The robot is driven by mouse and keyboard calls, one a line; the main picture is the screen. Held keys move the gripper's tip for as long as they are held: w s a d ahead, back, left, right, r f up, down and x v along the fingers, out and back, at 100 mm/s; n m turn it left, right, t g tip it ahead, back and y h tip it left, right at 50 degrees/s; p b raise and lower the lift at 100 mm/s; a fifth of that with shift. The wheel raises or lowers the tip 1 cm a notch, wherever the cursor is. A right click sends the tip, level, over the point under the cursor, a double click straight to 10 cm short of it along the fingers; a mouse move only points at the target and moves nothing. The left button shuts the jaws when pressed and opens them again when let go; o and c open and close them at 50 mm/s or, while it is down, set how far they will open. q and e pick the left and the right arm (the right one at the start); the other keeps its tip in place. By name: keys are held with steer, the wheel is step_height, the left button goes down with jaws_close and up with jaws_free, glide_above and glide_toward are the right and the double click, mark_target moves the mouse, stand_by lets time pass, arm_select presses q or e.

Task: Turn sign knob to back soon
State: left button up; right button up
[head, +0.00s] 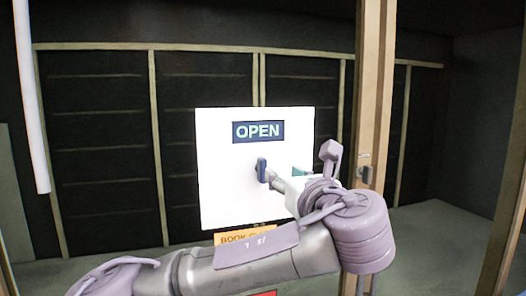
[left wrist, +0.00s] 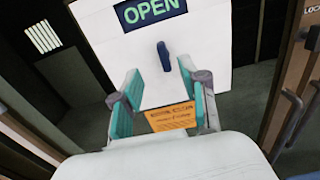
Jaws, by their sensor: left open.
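The white sign panel (head: 225,205) stands upright ahead of me and its dark window reads OPEN (head: 258,131). Below the window is a dark blue knob (head: 262,170), its handle standing roughly vertical. The knob also shows in the left wrist view (left wrist: 164,56). My left gripper (head: 284,178) is in front of the panel, close to the knob on its right side in the head view. In the left wrist view the gripper (left wrist: 160,72) is open and empty, with the knob beyond and between its teal-padded fingertips. My right gripper is not in view.
An orange label (left wrist: 170,117) with text is below the knob. A wooden post (head: 372,110) with a metal latch stands right of the panel. A dark panelled wall (head: 100,140) is behind. A door with a handle (left wrist: 288,125) is at the right in the wrist view.

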mark_target(264, 160)
arm_select(q)
steer(key=p+x, duration=0.6)
steer(key=x, duration=0.7)
steer(key=shift+w+p, duration=0.1)
steer(key=shift+p, duration=0.25)
steer(key=shift+w+a+f, duration=0.15)
steer(key=shift+w, duration=0.25)
jaws_close()
